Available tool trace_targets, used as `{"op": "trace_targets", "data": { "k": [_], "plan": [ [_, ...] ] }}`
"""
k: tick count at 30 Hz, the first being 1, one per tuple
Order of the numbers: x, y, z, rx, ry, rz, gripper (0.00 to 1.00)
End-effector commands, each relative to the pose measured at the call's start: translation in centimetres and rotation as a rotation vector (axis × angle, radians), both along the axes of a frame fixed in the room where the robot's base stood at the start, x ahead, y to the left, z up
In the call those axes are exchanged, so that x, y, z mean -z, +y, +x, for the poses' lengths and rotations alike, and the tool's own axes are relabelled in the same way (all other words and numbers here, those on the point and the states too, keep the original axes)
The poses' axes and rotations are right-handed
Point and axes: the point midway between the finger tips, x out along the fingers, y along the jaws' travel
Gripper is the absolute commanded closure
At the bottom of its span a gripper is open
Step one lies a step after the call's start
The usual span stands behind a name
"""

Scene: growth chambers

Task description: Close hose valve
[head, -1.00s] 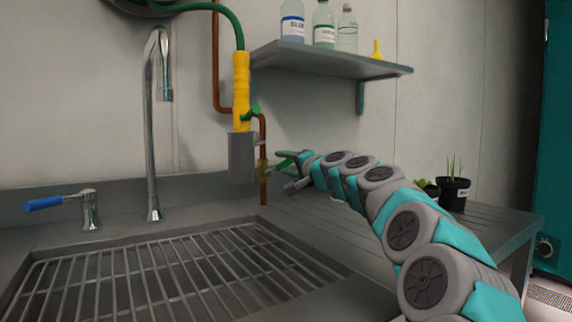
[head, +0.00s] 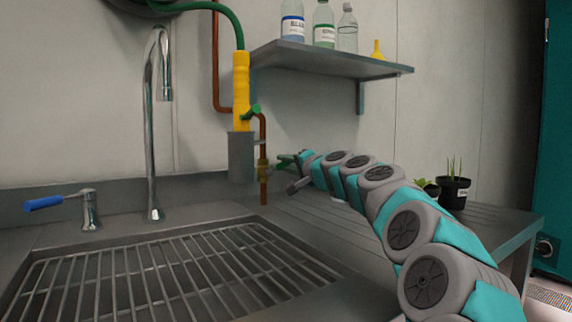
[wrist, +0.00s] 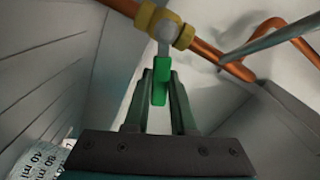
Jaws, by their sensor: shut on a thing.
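The hose valve has a brass body (head: 263,169) on a thin copper pipe by the back wall, right of the sink. It also shows in the wrist view (wrist: 147,17), where a grey stem joins it to a green lever (wrist: 161,82). The lever points from the brass body toward my wrist. My gripper (wrist: 160,78) is shut on this lever, one finger on each side of it. In the head view my gripper (head: 284,159) is small, just right of the valve, and the lever is hard to tell from the fingers.
A green hose (head: 232,20) with a yellow spray handle (head: 241,85) sits in a grey holder (head: 242,156) left of the valve. A shelf (head: 330,61) with bottles is above. The sink grate (head: 150,275) and faucet (head: 150,120) are left; potted plants (head: 453,192) stand right.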

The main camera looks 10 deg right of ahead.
Motion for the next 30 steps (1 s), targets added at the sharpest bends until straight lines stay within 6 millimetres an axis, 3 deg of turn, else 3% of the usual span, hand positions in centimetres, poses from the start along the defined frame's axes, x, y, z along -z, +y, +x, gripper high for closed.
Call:
{"op": "trace_targets", "data": {
  "k": [22, 30],
  "plan": [
    [0.0, 0.0, 0.0, 0.0, 0.003, 0.006, 1.0],
    [1.0, -0.4, 0.1, 0.0, 0.105, 0.255, 1.0]
  ]
}}
